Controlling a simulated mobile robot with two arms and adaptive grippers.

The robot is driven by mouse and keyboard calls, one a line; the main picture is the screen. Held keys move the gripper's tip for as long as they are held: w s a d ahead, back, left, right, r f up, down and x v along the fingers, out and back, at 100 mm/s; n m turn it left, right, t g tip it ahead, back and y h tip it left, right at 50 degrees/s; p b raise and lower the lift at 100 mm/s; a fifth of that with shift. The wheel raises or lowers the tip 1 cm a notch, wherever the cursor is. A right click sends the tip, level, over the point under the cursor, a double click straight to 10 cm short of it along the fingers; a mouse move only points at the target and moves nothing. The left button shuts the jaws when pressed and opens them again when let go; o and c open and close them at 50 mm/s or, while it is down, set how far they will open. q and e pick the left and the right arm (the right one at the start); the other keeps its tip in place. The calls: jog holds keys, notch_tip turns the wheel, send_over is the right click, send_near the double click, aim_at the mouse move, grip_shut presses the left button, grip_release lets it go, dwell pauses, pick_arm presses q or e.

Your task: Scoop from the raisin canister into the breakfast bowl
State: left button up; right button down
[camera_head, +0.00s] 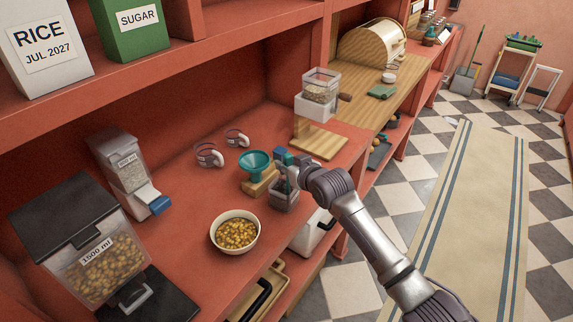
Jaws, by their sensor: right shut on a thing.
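A cream bowl (247,247) full of golden-brown pieces stands near the shelf's front edge; it looks like the breakfast bowl. A large clear canister (85,272) with a black lid and a "1500 ml" label stands at lower left, holding similar golden-brown pieces. No raisin label is readable, so I cannot tell which canister is the raisin one. My right gripper (289,169) is at the small grey caddy (284,200), behind and right of the bowl. It is shut on a small item, mostly hidden; a teal part shows there. My left gripper is not in view.
A smaller clear dispenser (127,170) stands at the left. A grain dispenser (320,92) stands beyond the gripper. Rice (45,45) and sugar (134,30) containers are above.

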jog(key=shift+r+p, duration=3.2)
jog(key=shift+r, duration=0.6)
jog(key=shift+r+p, duration=0.7)
jog(key=shift+r, duration=0.45)
notch_tip(320, 180, up, 4)
jog(key=shift+w+f, duration=0.1)
send_over(287, 153)
notch_tip(287, 153, down, 4)
jog(key=shift+a+f, duration=0.1)
jog(key=shift+r, duration=0.2)
